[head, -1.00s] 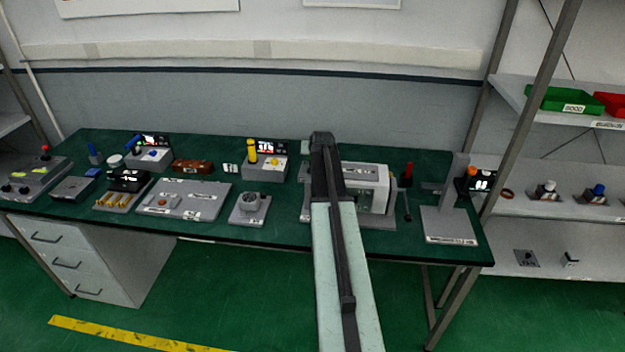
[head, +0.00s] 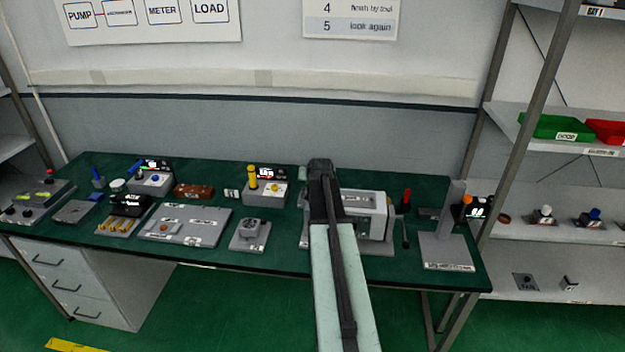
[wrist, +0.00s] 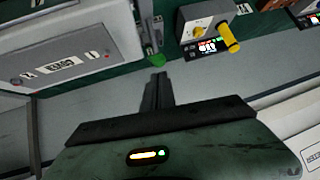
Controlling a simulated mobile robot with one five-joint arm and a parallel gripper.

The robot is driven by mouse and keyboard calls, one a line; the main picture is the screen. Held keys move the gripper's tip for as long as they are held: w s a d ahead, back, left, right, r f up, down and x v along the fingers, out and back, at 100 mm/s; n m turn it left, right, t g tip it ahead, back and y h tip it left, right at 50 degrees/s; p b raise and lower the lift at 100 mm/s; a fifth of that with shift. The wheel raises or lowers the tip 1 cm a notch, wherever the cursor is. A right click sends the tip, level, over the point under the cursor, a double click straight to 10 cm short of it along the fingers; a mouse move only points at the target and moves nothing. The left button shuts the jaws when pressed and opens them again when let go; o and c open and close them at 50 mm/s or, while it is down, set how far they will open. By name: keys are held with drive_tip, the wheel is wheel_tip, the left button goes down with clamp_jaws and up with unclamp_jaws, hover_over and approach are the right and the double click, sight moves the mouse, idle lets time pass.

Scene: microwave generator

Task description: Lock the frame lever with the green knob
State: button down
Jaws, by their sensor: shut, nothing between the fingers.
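Most of the knob's lever is hard to make out. In the head view my own arm covers part of the grey-white machine (head: 370,212) on the bench, and my gripper's fingers cannot be made out there.
A grey box with a yellow handle (wrist: 229,37) and lit display stands right of the knob in the wrist view; it is also left of my arm in the head view (head: 265,192). A red-topped lever (head: 406,200) and a grey post stand (head: 447,245) are to the right.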

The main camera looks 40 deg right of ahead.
drive_tip(key=p+v, duration=0.5)
drive_tip(key=v, duration=0.4)
drive_tip(key=shift+w+r, duration=0.2)
drive_tip(key=shift+r, duration=0.05)
drive_tip(key=shift+d, duration=0.1)
drive_tip(key=w+a+f+n+y+b, duration=0.1)
drive_tip(key=w+a+f+b, duration=0.25)
drive_tip(key=a, duration=0.45)
drive_tip(key=w+a+f+n+y+b, duration=0.1)
drive_tip(key=w+a+f+n+b, duration=0.1)
drive_tip(key=w+a, duration=0.4)
drive_tip(key=a+f+n+y+b, duration=0.1)
drive_tip(key=a+f+n+b, duration=0.2)
drive_tip(key=a, duration=0.8)
drive_tip(key=a+f+y+b, duration=0.25)
drive_tip(key=a+f, duration=0.35)
drive_tip(key=a, duration=0.5)
drive_tip(key=s+a+f+n+g+b, duration=0.25)
drive_tip(key=s+a+f, duration=0.35)
drive_tip(key=a, duration=0.4)
drive_tip(key=s+a+f+g, duration=0.1)
drive_tip(key=s+g, duration=0.4)
drive_tip(key=s, duration=0.7)
drive_tip(key=shift+s+a+f+g, duration=0.3)
drive_tip(key=shift+a+f+g, duration=0.1)
drive_tip(key=shift+a, duration=0.3)
drive_tip(key=shift+n, duration=0.25)
